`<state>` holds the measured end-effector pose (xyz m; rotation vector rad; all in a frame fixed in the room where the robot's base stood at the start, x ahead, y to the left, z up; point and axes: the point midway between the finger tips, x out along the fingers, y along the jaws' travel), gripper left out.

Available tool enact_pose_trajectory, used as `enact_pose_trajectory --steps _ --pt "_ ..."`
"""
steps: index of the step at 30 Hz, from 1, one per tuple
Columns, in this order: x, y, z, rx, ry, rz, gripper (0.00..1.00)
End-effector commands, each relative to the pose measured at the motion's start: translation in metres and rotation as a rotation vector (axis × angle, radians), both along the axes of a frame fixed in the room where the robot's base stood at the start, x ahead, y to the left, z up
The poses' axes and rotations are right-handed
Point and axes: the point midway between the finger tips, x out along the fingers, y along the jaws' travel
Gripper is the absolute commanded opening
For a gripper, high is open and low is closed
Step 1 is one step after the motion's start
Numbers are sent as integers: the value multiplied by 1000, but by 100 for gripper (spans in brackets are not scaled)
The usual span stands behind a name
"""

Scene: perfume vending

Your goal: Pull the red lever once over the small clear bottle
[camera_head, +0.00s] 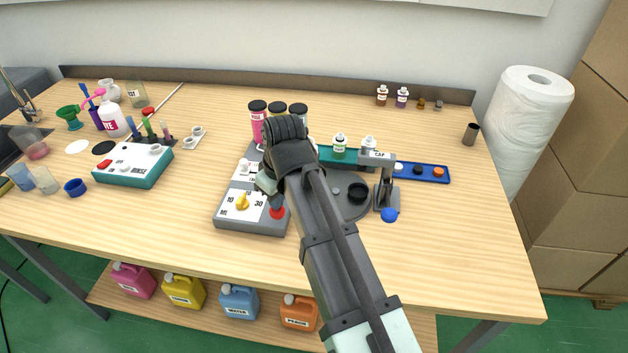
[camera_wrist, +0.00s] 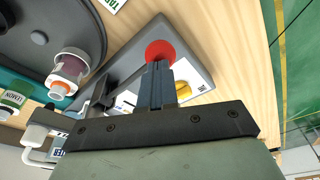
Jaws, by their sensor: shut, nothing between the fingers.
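The red lever knob (camera_head: 277,212) is at the front right of the grey dispenser (camera_head: 250,225), beside its dial panel. My gripper (camera_head: 272,193) is just above and behind the knob in the head view, fingers pointing down. In the wrist view, the shut, empty fingers (camera_wrist: 157,85) overlap the lower part of the red knob (camera_wrist: 160,52); I cannot tell whether they touch it. A small bottle-like piece (camera_wrist: 70,68) with a whitish rim shows on the grey round part at left; I cannot tell if it is the clear bottle. My arm hides part of the dispenser.
A yellow dial (camera_head: 242,202) is left of the lever. A CAP press (camera_head: 384,185) with a blue knob (camera_head: 389,214) stands right of my arm, near an empty black ring (camera_head: 357,191). The rinse unit (camera_head: 132,165) is at left. The front right tabletop is clear.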

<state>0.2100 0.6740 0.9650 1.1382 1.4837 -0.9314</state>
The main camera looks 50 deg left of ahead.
Motion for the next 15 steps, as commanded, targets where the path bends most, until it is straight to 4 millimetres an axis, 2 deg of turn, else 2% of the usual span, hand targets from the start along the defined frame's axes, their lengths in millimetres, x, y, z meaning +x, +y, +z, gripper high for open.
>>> enact_pose_trajectory --steps 15 --pt "0 0 34 2 0 0 0"
